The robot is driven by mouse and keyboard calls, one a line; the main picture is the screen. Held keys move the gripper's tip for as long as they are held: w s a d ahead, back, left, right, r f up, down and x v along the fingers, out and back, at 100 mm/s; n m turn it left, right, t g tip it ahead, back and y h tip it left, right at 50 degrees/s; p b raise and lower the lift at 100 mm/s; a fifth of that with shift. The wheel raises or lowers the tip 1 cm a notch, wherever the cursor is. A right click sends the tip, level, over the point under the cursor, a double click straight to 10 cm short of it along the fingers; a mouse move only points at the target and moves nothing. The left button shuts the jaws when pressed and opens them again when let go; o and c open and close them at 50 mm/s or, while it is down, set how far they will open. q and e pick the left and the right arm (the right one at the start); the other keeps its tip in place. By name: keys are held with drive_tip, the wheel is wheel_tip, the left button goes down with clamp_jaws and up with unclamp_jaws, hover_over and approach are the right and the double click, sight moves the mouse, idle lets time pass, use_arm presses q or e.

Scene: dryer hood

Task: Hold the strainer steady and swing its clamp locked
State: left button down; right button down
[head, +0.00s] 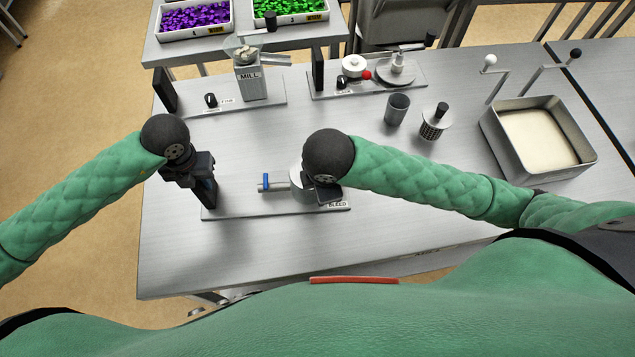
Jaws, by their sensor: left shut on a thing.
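The strainer assembly is on a flat metal base plate (245,211) on the bench. A silver pipe with a blue lever (266,182) runs right to a round pale metal body (296,184), and a label reading BLEED is at the plate's right. My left gripper (207,199) points down at the plate's left end, shut on a part that its dark fingers hide. My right gripper (326,194) is over the round body. Its dark wrist covers the fingers, so I cannot see whether it is open or touching. I cannot make out the clamp or its position.
Behind stand a mill (250,82) and another plate-mounted device (396,70). A grey cup (396,109) and a perforated cylinder (434,125) stand right of centre. A metal tank (585,157) of pale contents is at right. The front bench strip is clear.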

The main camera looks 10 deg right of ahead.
use_arm(q)
drive_tip(key=shift+s+f, duration=0.1)
drive_tip(key=shift+f, duration=0.2)
use_arm(e)
drive_tip(key=shift+f, duration=0.1)
drive_tip(key=c, duration=1.1)
unclamp_jaws()
